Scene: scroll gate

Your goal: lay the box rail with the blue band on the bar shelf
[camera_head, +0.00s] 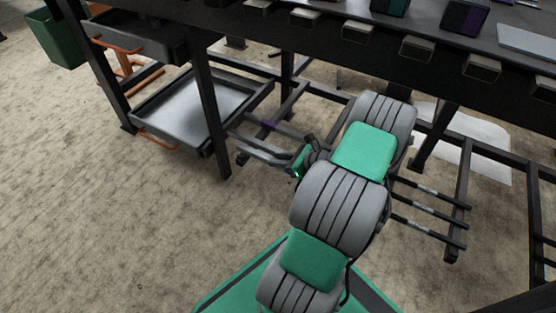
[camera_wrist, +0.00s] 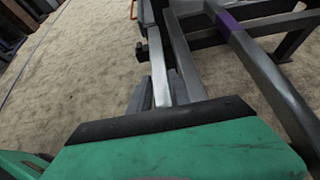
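A grey box rail with a purple band (camera_head: 268,124) lies on the low dark bar shelf (camera_head: 290,101) under the workbench. The banded rail (camera_wrist: 238,42) also shows right of centre in the wrist view. A plain-looking grey rail (camera_wrist: 186,62) runs beside it, to its left. I make out no blue band in either view. My gripper (camera_head: 262,156) reaches low at the shelf's near end, and its fingers (camera_wrist: 158,88) lie close to the left rail.
A grey tray (camera_head: 200,105) on a low shelf stands left of the gripper, with dark posts around it. More low bars (camera_head: 430,217) stick out at right. The workbench (camera_head: 300,35) overhangs the rails. A green bin (camera_head: 57,38) is far left. Floor is free at front left.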

